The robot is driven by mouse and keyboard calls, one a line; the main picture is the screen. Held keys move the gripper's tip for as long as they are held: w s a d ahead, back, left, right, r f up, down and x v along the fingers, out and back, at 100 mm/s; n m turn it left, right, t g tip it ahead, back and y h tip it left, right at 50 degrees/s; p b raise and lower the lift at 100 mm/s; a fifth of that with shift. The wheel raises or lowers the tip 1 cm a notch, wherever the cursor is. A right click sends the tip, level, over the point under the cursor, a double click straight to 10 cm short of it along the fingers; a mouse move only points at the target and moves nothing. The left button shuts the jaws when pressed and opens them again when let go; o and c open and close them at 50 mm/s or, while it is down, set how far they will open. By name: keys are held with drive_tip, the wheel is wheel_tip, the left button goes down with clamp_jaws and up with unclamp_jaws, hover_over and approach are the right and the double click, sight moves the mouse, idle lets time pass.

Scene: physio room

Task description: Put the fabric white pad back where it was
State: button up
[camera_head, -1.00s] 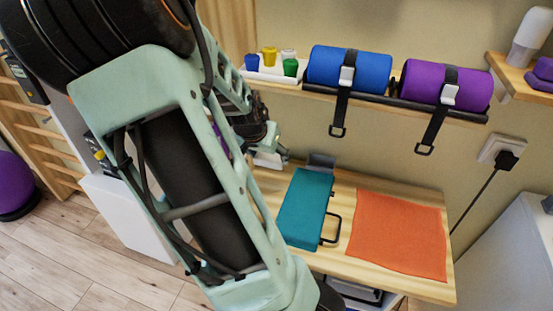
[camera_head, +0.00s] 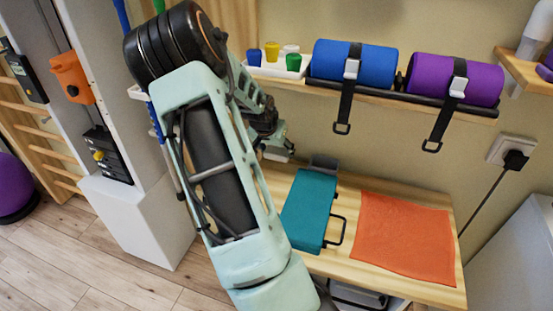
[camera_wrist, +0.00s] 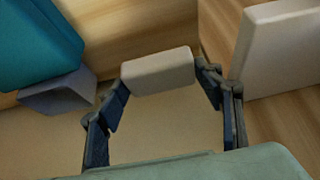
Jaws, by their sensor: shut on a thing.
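The fabric white pad (camera_wrist: 158,72) is a small, pale, rounded block between the two fingertips of my gripper (camera_wrist: 160,82) in the wrist view. My gripper is shut on it, one finger at each end. In the head view my gripper (camera_head: 268,143) is over the back left part of the wooden table (camera_head: 395,283), partly hidden behind my arm. Whether the pad touches the surface below cannot be told.
A teal padded block (camera_head: 310,208) with a black handle and an orange cloth (camera_head: 403,237) lie on the table. A larger pale block (camera_wrist: 280,50) stands right of my gripper in the wrist view. Above, a shelf holds a blue roll (camera_head: 350,65) and a purple roll (camera_head: 455,80).

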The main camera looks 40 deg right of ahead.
sight(276, 157)
drive_tip(key=f, duration=0.4)
drive_tip(key=shift+w+d, duration=0.2)
drive_tip(key=shift+d, duration=0.05)
drive_tip(key=o, duration=0.7)
drive_tip(key=shift+o, duration=0.2)
drive_tip(key=shift+r, duration=0.1)
drive_tip(key=p+v, duration=0.1)
drive_tip(key=v, duration=1.1)
drive_tip(key=shift+p, duration=0.4)
drive_tip(key=shift+w, duration=0.1)
